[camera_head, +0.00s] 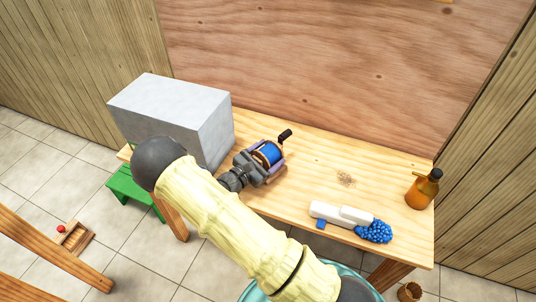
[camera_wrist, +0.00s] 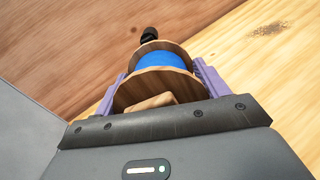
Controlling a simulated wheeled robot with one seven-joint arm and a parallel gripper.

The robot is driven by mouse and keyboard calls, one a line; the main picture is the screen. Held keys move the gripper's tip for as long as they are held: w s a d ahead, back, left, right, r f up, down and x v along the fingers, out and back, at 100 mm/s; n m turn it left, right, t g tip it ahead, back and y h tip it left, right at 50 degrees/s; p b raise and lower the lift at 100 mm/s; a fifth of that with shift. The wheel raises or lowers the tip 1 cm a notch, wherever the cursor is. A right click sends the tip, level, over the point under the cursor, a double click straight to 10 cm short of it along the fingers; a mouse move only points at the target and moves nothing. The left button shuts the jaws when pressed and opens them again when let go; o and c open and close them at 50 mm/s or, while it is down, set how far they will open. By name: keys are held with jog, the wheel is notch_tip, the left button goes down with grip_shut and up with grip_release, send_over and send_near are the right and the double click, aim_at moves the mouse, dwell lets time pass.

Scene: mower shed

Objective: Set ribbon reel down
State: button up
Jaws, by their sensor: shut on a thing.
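The ribbon reel (camera_head: 267,154) has wooden end discs, a wound blue ribbon and a dark knob sticking out at its far end. My gripper (camera_head: 264,161) is shut on the reel, with one purple finger on each side of it. In the wrist view the reel (camera_wrist: 160,62) sits between the two fingers of my gripper (camera_wrist: 158,85), its near disc facing the camera. The reel is over the wooden table (camera_head: 300,196), right of the grey block. I cannot tell whether its underside touches the tabletop.
A large grey block (camera_head: 170,110) stands on the table's left part. A white tool with a blue fluffy head (camera_head: 345,215) lies near the front right edge. An amber bottle (camera_head: 421,190) stands at the right end. The tabletop between reel and bottle is mostly clear. A wooden wall (camera_head: 330,60) rises behind.

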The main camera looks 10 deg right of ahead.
jog(key=shift+r, duration=0.1)
jog(key=o, duration=2)
jog(key=shift+o, duration=0.2)
jog(key=b+v, duration=0.1)
jog(key=v, duration=1.1)
